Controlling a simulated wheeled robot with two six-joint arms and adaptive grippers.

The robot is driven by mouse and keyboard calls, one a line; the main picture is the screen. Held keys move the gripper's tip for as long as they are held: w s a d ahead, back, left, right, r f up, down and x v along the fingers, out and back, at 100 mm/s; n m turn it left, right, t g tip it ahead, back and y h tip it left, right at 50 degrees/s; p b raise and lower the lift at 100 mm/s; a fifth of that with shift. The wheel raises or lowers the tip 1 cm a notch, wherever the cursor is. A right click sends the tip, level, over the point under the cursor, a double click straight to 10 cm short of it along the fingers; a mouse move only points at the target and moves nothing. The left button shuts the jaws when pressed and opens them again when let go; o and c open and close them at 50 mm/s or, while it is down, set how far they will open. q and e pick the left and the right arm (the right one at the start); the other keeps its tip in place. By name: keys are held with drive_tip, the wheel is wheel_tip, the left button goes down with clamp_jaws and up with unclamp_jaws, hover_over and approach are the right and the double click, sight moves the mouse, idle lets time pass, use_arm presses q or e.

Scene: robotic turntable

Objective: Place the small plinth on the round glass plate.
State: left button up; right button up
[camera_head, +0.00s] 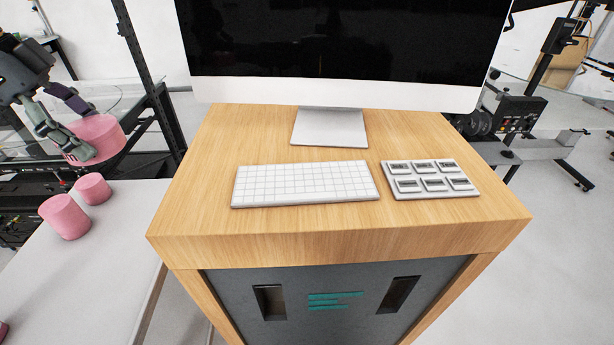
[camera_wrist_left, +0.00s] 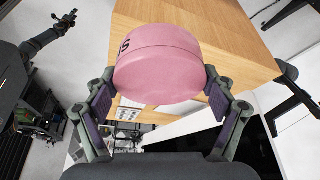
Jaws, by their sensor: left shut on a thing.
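My left gripper (camera_head: 75,133) is shut on a pink round plinth (camera_head: 98,138), with its fingers on the plinth's sides. The left wrist view shows the same plinth (camera_wrist_left: 158,68) between the two fingers (camera_wrist_left: 160,92), with a dark mark like an S on its side. In the head view, the clear glass plate (camera_head: 122,93) is at the upper left, with the held plinth in front of it or over it. Its outline is partly hidden by my gripper and the plinth. I cannot tell whether the plinth touches the glass.
Two smaller pink cylinders (camera_head: 64,217) stand on a white table (camera_head: 95,270) at the left. A wooden desk (camera_head: 270,233) with a keyboard (camera_head: 303,183), a button pad (camera_head: 430,178) and a large monitor (camera_head: 335,40) fills the middle. A dark upright post (camera_head: 142,55) stands right of the glass.

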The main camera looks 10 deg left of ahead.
drive_tip(key=shift+s+a, duration=0.15)
drive_tip(key=shift+a, duration=0.05)
use_arm(q)
drive_tip(key=shift+w+d+f, duration=0.1)
drive_tip(key=shift+d+f, duration=0.05)
drive_tip(key=shift+d, duration=0.15)
drive_tip(key=p, duration=0.6)
approach(213, 194)
drive_tip(key=shift+w+d+f+p, duration=0.5)
drive_tip(key=shift+d+f+p, duration=0.1)
drive_tip(key=shift+p, duration=0.15)
drive_tip(key=shift+w+f, duration=0.1)
drive_tip(key=shift+f, duration=0.2)
drive_tip(key=shift+d, duration=0.2)
wheel_tip(213, 194, down, 4)
drive_tip(key=shift+d+r+p, duration=0.2)
drive_tip(key=shift+p, duration=0.1)
use_arm(e)
wheel_tip(213, 194, up, 8)
use_arm(q)
drive_tip(key=shift+f, duration=0.15)
